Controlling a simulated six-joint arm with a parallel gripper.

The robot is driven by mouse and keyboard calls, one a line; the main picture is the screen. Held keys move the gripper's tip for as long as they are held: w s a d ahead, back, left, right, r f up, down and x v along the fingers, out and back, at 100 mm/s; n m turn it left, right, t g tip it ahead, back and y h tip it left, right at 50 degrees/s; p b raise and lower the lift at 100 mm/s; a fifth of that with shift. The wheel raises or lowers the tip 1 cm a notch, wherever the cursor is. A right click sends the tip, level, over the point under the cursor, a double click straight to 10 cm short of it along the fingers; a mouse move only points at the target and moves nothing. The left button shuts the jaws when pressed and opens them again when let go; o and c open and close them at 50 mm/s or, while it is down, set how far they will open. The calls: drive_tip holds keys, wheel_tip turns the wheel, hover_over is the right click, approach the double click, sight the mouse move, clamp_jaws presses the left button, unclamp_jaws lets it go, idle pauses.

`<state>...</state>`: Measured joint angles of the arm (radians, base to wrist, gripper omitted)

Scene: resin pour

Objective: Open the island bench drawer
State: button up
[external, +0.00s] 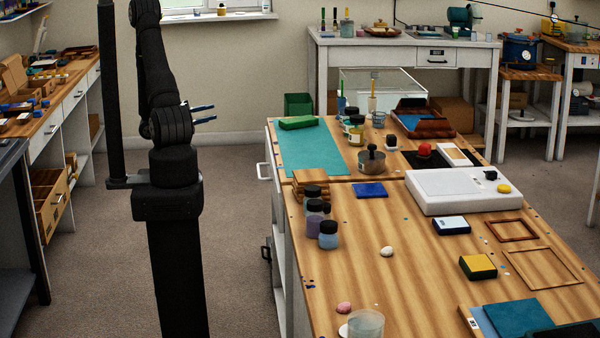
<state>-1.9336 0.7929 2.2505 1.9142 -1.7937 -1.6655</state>
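The island bench (432,275) has a striped wooden top and white sides and stands at the right. On its left side a white bar handle (263,171) sticks out near the far part. A darker handle (266,252) shows lower and nearer. The drawer fronts are seen almost edge-on, so I cannot tell which handle is on the drawer; no drawer there stands clearly pulled out. My gripper (213,113) has blue fingers, spread apart and empty. In the picture it is up and left of the white handle, apart from the bench.
Jars (328,234), a white scale (450,191), a green mat (311,150) and a clear cup (365,325) stand on the bench. Floor (235,240) between my arm and the island is clear.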

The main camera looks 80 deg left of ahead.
approach(259, 170)
drive_tip(key=shift+w+a+r, duration=0.1)
drive_tip(key=shift+w+r, duration=0.1)
drive_tip(key=shift+w, duration=1.45)
drive_tip(key=shift+w+r, duration=0.25)
drive_tip(key=shift+w, duration=1.35)
drive_tip(key=shift+w+a+r, duration=0.1)
drive_tip(key=shift+w+r, duration=0.1)
drive_tip(key=shift+w, duration=1.45)
clamp_jaws()
